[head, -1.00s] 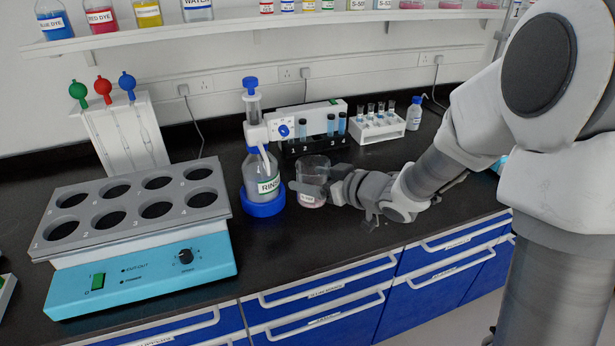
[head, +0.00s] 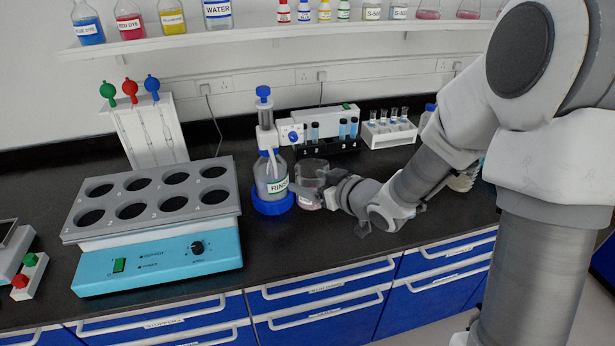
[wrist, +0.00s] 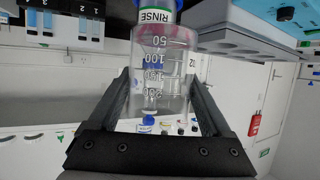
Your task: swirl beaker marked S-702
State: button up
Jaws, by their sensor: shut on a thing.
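A clear glass beaker (head: 312,170) with a little pinkish liquid at its bottom is at the middle of the black bench, just right of the rinse bottle (head: 271,178). Its label is too small to read in the head view. My gripper (head: 318,190) reaches in from the right and is shut on the beaker. In the wrist view the beaker (wrist: 160,70) stands between the two fingers, with its printed volume scale facing the camera. I cannot tell whether its base touches the bench.
A dark tube rack (head: 328,146) and a white tube rack (head: 390,134) stand behind the beaker. The bench front before the beaker is clear.

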jog(key=d, duration=0.1)
jog(key=d+p, duration=0.1)
jog(key=shift+s+d+r, duration=0.2)
jog(key=shift+s+d, duration=0.15)
jog(key=shift+d, duration=0.05)
jog(key=w, duration=0.6)
jog(key=s+a, duration=0.1)
jog(key=s+a+b, duration=0.1)
jog(key=s+a, duration=0.1)
jog(key=shift+s+a+f+b, duration=0.25)
jog(key=shift+s+a+b, duration=0.05)
jog(key=shift+a+b, duration=0.1)
jog(key=s+d, duration=0.1)
jog(key=s+d+p, duration=0.1)
jog(key=shift+s+d+r, duration=0.2)
jog(key=shift+s+d, duration=0.05)
jog(key=shift+d, duration=0.05)
jog(key=w, duration=0.2)
jog(key=w+d, duration=0.1)
jog(key=w+d+p, duration=0.1)
jog(key=w, duration=0.1)
jog(key=shift+w+f, duration=0.1)
jog(key=shift+w, duration=0.2)
